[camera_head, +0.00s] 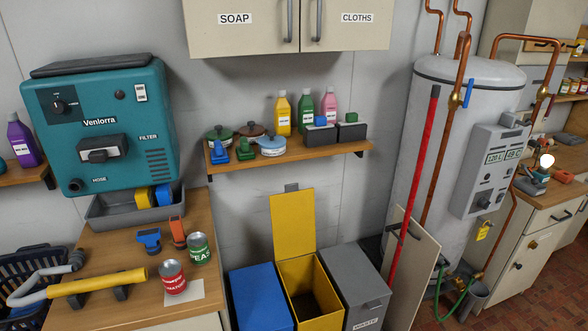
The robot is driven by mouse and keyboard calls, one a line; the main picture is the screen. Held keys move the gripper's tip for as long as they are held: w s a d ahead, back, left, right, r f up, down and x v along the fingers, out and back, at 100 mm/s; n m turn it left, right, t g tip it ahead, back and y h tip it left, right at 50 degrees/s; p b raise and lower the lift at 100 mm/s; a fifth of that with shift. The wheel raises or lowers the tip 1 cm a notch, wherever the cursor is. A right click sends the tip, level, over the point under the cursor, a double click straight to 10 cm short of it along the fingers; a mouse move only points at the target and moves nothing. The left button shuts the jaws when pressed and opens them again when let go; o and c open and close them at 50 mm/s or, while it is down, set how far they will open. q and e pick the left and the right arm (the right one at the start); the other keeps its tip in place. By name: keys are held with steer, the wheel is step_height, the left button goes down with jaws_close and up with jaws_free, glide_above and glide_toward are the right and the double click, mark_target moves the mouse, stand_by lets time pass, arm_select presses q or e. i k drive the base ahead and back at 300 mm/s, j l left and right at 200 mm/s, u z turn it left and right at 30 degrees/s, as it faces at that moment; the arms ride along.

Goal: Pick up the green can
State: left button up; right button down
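The green can (199,250), with a label reading PEAS, stands upright on the wooden counter (215,291) at the lower left. A red can (172,279) with a tomato label stands just in front of it and to its left, by a pale card (202,291). An orange-handled tool (178,233) and a blue tool (149,240) are close behind and left of the green can. Neither of my grippers shows in this view.
A yellow tube (97,283) lies at the counter's left on dark supports. A grey tray (112,211) with sponges sits behind, under the teal machine (105,120). Blue (260,298), open yellow (297,278) and grey bins stand right of the counter. A shelf (300,149) hangs above.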

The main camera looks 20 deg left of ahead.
mark_target(198, 247)
steer(key=j+u, duration=0.15)
steer(key=u, duration=1)
